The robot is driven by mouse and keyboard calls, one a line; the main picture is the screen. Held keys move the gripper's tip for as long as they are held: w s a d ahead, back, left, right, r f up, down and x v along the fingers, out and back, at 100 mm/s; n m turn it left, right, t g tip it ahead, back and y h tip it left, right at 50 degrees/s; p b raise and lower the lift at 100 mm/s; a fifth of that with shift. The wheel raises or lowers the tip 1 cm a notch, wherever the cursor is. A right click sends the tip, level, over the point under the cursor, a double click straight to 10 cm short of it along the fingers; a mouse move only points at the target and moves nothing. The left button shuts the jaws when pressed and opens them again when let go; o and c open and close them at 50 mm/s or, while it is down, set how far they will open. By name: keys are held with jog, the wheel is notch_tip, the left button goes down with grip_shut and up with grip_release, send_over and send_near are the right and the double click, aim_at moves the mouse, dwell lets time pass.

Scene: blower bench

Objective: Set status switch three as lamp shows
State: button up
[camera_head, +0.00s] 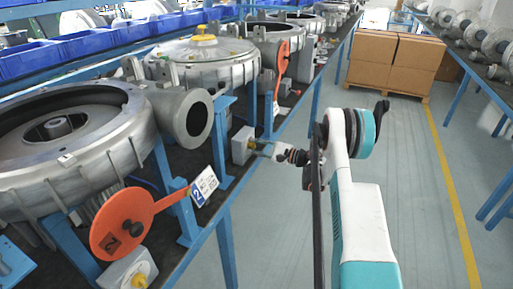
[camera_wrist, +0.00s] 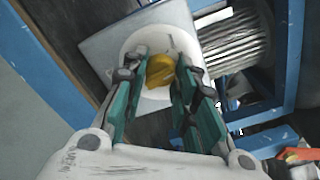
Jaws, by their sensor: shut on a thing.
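A status switch with a yellow knob (camera_wrist: 160,72) sits on a white round base on a pale square plate (camera_wrist: 105,45) in the wrist view. My gripper (camera_wrist: 163,66) has one finger on each side of the knob and is shut on it. In the head view my gripper (camera_head: 262,148) reaches left to a grey switch box (camera_head: 242,146) on the bench edge; the knob is mostly hidden there. Another switch with a yellow knob (camera_head: 139,280) stands at the bottom left. I cannot make out a lit lamp or the switch's number.
An orange disc (camera_head: 122,226) on an arm and a sign marked 2 (camera_head: 203,185) stand by the near blower housing (camera_head: 75,130). Another orange disc (camera_head: 282,58) is farther back. Cartons (camera_head: 395,62) stand on a pallet. The aisle floor is clear.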

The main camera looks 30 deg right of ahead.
jog(key=shift+n, duration=3.5)
jog(key=o, duration=1)
jog(key=shift+o, duration=0.2)
jog(key=v, duration=1.2)
